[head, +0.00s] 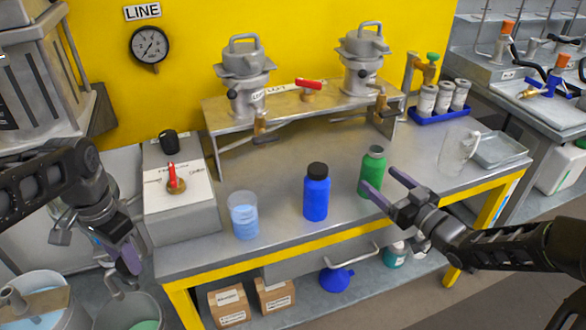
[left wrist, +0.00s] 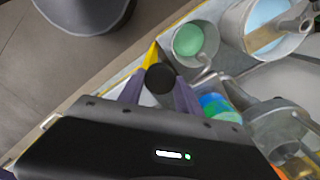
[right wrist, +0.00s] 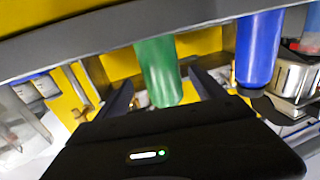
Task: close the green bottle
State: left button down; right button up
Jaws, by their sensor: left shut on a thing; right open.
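The green bottle (head: 371,173) stands upright near the front of the bench, its pale neck showing no cap. In the right wrist view the green bottle (right wrist: 160,72) appears upside down, in line with the gap between my fingers. My right gripper (head: 389,184) is open at the bottle's front right, one finger overlapping its lower edge; contact cannot be told. My left gripper (head: 128,262) is low at the left, off the bench's left end. It is shut on a black cap (left wrist: 160,77), seen between its fingertips in the left wrist view; the head view hides the cap.
A blue bottle (head: 316,197) with a black cap stands left of the green one, and a beaker (head: 244,220) further left. A control box (head: 181,200) is at the bench's left end. A glass jug (head: 457,153) stands at the right. Buckets (head: 133,309) are below my left gripper.

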aim_at(364, 166)
jog(key=shift+x, duration=0.9)
pick_arm(q)
jog(key=shift+r, duration=0.25)
pick_arm(e)
jog(key=shift+x, duration=2.6)
jog(key=shift+s+a, duration=0.1)
grip_shut()
jog(key=shift+r, duration=0.15)
pick_arm(q)
jog(key=shift+r+p, duration=0.3)
jog(key=shift+p, duration=0.25)
pick_arm(e)
notch_tip(364, 166, up, 10)
